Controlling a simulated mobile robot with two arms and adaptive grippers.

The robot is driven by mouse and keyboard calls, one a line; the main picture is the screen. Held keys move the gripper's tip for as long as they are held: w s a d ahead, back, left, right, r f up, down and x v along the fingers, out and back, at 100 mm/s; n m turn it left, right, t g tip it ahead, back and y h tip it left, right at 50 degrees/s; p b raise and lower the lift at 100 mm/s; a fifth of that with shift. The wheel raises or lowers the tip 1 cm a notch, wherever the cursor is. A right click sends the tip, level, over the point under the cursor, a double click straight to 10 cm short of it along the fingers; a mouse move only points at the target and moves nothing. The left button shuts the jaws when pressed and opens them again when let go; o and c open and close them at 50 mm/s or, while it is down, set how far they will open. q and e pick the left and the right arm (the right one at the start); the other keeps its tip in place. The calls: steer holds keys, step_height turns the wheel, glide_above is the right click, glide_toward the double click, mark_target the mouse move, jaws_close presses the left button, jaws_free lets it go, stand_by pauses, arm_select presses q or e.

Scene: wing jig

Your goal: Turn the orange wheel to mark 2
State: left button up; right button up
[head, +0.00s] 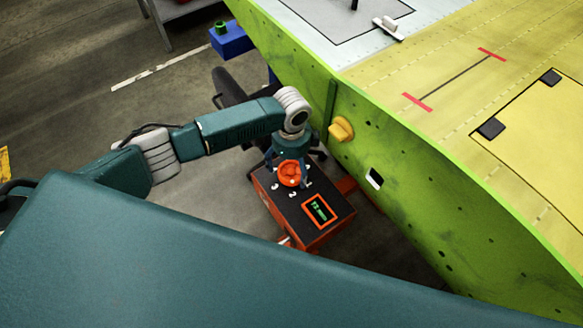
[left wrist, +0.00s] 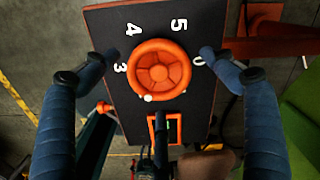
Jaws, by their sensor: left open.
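The orange wheel (head: 291,173) sits on the black top of an orange box (head: 328,238). In the left wrist view the wheel (left wrist: 158,72) is seen from above, with a white dot at its lower-left rim. White marks 3, 4, 5 and 0 show around it there; the lower marks are hidden or unclear. In the head view, numbers show in front of the wheel. My left gripper (head: 288,157) is over the wheel, pointing down. Its open fingers (left wrist: 158,54) are spread on either side of the wheel, apart from its rim. My right gripper is out of view.
A small green-lit display (head: 318,210) is on the box top. The green and yellow wing (head: 440,190) stands close on the right, with a yellow knob (head: 341,130) on its side. A dark chair-like object (head: 232,88) is behind my left arm. Open floor lies to the left.

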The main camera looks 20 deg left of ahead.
mark_target(291, 171)
arm_select(q)
step_height(291, 171, up, 11)
stand_by(0.3)
steer(key=shift+f, duration=0.1)
stand_by(0.4)
